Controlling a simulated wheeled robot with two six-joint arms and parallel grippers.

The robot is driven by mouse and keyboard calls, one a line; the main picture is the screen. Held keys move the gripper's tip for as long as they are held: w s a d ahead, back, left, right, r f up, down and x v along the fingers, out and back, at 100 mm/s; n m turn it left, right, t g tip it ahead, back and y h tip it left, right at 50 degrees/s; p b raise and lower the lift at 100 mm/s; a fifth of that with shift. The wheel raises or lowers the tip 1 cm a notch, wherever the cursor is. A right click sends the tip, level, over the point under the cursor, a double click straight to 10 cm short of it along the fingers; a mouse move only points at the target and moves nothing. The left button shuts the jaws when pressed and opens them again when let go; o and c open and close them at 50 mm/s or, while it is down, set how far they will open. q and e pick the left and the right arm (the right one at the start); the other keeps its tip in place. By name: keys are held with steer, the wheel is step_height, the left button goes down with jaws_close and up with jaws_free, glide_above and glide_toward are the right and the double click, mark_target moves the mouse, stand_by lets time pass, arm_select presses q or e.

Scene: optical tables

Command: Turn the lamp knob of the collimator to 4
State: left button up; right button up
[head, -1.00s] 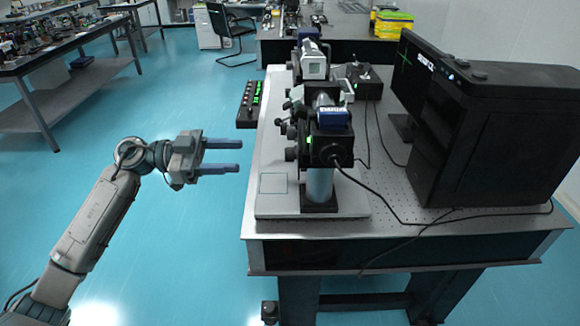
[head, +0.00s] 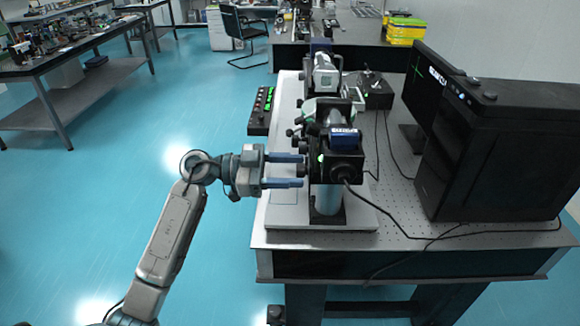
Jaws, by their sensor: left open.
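The collimator (head: 343,170) is a black box with a blue block on top, on a silvery post (head: 328,199) at the near end of a pale base plate (head: 357,213). A green light shows on its left edge. My left gripper (head: 302,170) is open, its two blue fingers pointing right at the collimator's left side. The fingertips are at or very near the lamp knob (head: 305,171), which is mostly hidden between them. I cannot tell whether they touch it. The knob's scale marks are too small to read. My right gripper is not in view.
A black cable runs from the collimator across the perforated optical table (head: 400,240). A monitor (head: 424,85) and a black computer case (head: 500,150) stand on the right. A black box with green displays (head: 261,110) is at the table's left edge. Open floor lies left.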

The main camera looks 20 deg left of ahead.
arm_select(q)
steer(key=c, duration=1)
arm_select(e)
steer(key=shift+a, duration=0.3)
